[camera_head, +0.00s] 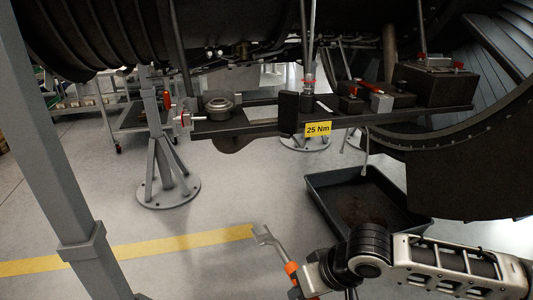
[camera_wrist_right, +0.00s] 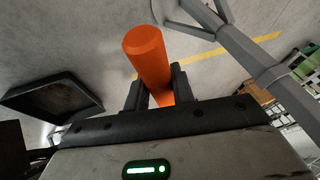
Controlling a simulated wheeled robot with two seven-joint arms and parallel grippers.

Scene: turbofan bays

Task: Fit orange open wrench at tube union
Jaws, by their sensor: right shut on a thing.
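The open wrench (camera_head: 272,245) has a grey open-ended head and an orange handle, and it shows low in the middle of the head view, over the floor. My right gripper (camera_head: 303,279) is shut on its orange handle, with the grey head pointing up and left. In the right wrist view the orange handle (camera_wrist_right: 148,55) stands between the two dark fingers of the gripper (camera_wrist_right: 158,92). A small red and silver fitting (camera_head: 185,119) sits at the left end of the dark engine shelf; I cannot tell whether it is the tube union. The wrench is well apart from it. My left gripper is not in view.
The dark shelf (camera_head: 375,119) under the engine carries a yellow "25 Nm" label (camera_head: 318,129). A black drip tray (camera_head: 323,196) lies on the floor. A grey stand (camera_head: 168,175) and a grey post (camera_head: 60,150) are at left. Floor between is clear.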

